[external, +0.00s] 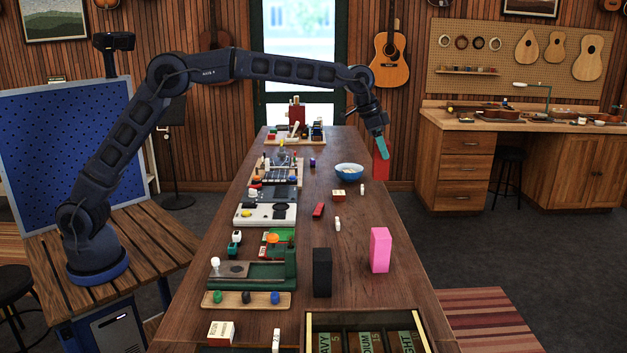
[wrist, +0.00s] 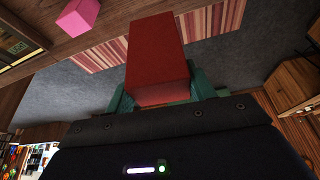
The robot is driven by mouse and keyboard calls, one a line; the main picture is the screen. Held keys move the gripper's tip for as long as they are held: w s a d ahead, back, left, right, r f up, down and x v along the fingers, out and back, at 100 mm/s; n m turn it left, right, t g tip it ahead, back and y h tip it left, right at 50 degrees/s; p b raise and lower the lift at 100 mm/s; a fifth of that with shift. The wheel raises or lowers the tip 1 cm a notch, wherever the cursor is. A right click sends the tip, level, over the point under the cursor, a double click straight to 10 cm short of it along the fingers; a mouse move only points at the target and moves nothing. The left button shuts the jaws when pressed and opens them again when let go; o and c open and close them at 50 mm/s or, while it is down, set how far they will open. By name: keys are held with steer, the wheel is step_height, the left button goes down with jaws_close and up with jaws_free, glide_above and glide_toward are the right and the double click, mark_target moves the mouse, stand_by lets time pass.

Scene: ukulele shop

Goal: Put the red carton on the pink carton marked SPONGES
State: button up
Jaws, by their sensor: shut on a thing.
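My gripper (external: 378,147) is shut on the red carton (external: 381,169), which hangs below its fingers beyond the right edge of the long table. In the wrist view the red carton (wrist: 157,55) sits between the two green fingers (wrist: 160,92) and fills the middle. The pink carton (external: 380,250) stands upright on the table's right part, nearer the camera and apart from the red carton. It also shows at the top left of the wrist view (wrist: 78,17). No lettering is readable on the pink carton's visible sides.
A black box (external: 322,272) stands left of the pink carton. An open tray with labelled compartments (external: 368,318) lies at the table's near end. A blue bowl (external: 349,171) and a small red block (external: 318,210) are farther back. Several fixtures line the table's left side.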

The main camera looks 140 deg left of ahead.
steer(key=w+d+r+n, duration=0.1)
steer(key=w+d+r, duration=1)
steer(key=d, duration=0.3)
steer(key=f, duration=2)
steer(key=shift+a, duration=0.2)
steer(key=o, duration=1.1)
steer(key=shift+f, duration=0.1)
steer(key=v, duration=1.2)
steer(key=shift+w+d, duration=0.1)
steer(key=shift+d, duration=0.1)
